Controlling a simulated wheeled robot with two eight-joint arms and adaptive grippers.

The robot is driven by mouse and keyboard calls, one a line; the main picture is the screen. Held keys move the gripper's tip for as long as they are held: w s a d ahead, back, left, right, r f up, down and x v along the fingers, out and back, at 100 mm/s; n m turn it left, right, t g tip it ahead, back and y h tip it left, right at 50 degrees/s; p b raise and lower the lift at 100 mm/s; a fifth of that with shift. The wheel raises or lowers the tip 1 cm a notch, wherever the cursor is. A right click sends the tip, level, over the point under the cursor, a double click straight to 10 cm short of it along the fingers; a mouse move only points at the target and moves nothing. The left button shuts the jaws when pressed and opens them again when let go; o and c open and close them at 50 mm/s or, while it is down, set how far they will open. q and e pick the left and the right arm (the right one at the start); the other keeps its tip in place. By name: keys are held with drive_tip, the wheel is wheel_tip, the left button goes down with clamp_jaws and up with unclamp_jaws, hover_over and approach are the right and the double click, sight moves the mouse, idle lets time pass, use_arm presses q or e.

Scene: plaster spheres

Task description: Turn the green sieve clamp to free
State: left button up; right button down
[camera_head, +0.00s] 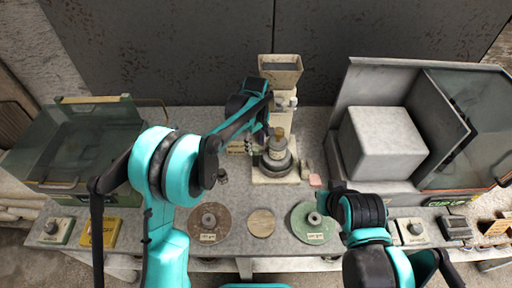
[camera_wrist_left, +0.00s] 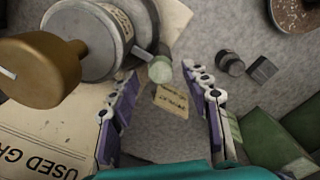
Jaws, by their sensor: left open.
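The sieve clamp shows in the left wrist view as a small pale green knob (camera_wrist_left: 160,69) on a thin rod from the side of a grey drum (camera_wrist_left: 85,40). My left gripper (camera_wrist_left: 167,80) is open, its two purple-lined fingers either side of and just short of the knob, not visibly touching it. In the head view my left gripper (camera_head: 263,108) is beside the upright machine (camera_head: 283,112); the knob cannot be made out there. My right gripper (camera_head: 337,196) hangs over the bench on the right, its fingers too small to judge.
A brown disc (camera_head: 209,223), a wooden disc (camera_head: 261,223) and a green disc (camera_head: 313,223) lie along the bench front. A green glass-lidded box (camera_head: 75,150) stands left and a grey cabinet (camera_head: 385,140) right.

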use_arm(q)
drive_tip(key=shift+f, duration=0.65)
clamp_jaws()
